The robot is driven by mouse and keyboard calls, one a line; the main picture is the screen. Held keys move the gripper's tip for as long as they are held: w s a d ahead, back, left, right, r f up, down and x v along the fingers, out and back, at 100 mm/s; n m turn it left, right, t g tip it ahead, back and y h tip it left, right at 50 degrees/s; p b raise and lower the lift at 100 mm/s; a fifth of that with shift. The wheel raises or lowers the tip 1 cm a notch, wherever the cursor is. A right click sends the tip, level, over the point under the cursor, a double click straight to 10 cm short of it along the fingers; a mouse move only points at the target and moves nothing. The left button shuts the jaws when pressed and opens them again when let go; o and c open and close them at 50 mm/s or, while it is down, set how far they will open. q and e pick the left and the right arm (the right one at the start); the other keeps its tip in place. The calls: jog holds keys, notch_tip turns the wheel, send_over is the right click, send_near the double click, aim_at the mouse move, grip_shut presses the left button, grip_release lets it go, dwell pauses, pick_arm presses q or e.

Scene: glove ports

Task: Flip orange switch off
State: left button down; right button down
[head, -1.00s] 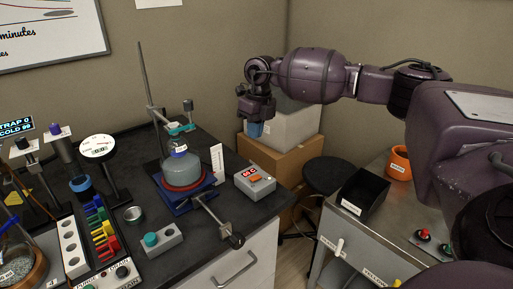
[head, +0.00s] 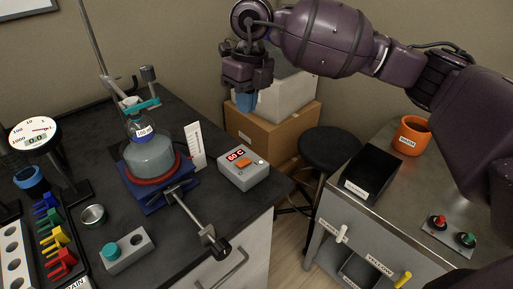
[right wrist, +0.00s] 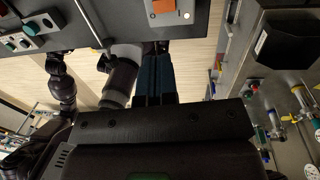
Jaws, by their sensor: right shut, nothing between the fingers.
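The orange switch (head: 243,162) sits on top of a small grey control box (head: 243,180) with a red digital display, near the right edge of the black bench. Which way the switch is tipped is too small to tell. My right gripper (head: 246,102), with blue fingertips, is shut and empty. It hangs in the air above and beyond the box, apart from it. In the right wrist view, the blue fingers (right wrist: 153,85) point toward the bench edge, and the orange switch (right wrist: 163,5) shows at the top border. My left gripper is not seen in the head view.
A flask (head: 150,155) on a blue stand with a clamp rod is left of the box. A white scale card (head: 195,146) stands beside the box. Right of the bench are a black stool (head: 331,148), cardboard box (head: 268,132) and metal cart (head: 410,200) with a black bin (head: 371,173).

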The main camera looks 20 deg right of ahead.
jog(key=b, duration=0.2)
send_near(242, 164)
jog(key=f, duration=0.4)
jog(key=a+f, duration=0.1)
jog(key=f, duration=0.2)
jog(key=shift+a+f, duration=0.1)
jog(key=shift+f, duration=0.15)
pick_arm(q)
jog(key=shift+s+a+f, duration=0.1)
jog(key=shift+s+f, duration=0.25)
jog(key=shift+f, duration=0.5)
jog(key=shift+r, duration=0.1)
pick_arm(e)
jog(key=shift+s+a+f+p, duration=0.1)
jog(key=shift+f+p, duration=0.1)
jog(key=shift+p, duration=0.3)
jog(key=shift+f, duration=0.2)
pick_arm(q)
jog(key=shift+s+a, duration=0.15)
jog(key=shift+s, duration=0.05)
